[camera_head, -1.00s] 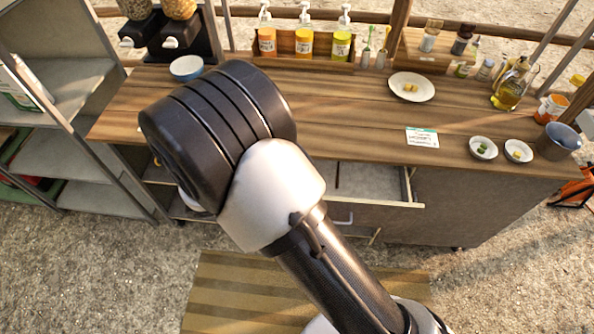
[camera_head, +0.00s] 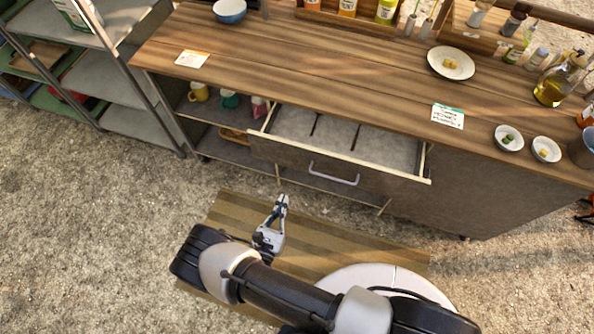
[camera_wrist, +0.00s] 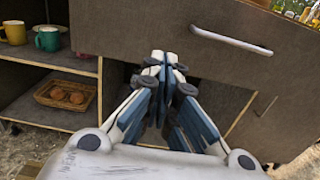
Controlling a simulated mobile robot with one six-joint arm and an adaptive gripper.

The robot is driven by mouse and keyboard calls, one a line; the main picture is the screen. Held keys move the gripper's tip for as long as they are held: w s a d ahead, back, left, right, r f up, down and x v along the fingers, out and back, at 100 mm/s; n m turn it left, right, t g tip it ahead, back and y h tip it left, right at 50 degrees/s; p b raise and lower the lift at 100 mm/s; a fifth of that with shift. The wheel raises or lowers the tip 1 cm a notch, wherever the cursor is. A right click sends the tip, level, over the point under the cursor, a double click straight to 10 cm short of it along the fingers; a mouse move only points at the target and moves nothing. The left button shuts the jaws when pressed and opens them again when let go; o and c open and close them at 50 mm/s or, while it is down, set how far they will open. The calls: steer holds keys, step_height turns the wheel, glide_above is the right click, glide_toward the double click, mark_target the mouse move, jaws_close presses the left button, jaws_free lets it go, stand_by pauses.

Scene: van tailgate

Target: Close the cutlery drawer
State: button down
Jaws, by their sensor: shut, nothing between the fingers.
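The cutlery drawer (camera_head: 338,178) is pulled out from under the wooden counter, in the middle of the head view. Its tray has dividers, and I see no cutlery in it. A pale bar handle (camera_head: 333,174) is fixed to its front. In the wrist view the drawer front (camera_wrist: 190,32) fills the upper part, with the handle (camera_wrist: 231,40) to the upper right. My gripper (camera_head: 281,200) is shut and empty. It is in front of the drawer, left of the handle and apart from it. The wrist view shows the fingertips (camera_wrist: 165,58) together, below the drawer front.
Left of the drawer, open shelves hold mugs (camera_head: 229,98) and a basket (camera_wrist: 66,96). A metal rack (camera_head: 120,70) stands at the far left. A striped mat (camera_head: 320,247) lies on the gravel in front. The countertop carries bowls, a plate (camera_head: 451,62) and bottles.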

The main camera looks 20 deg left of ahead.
mark_target(298, 163)
steer(key=w, duration=0.4)
steer(key=w+b, duration=0.1)
steer(key=w, duration=0.3)
steer(key=w+b, duration=0.1)
steer(key=w, duration=0.3)
steer(key=shift+w+d, duration=0.25)
steer(key=shift+w, duration=0.05)
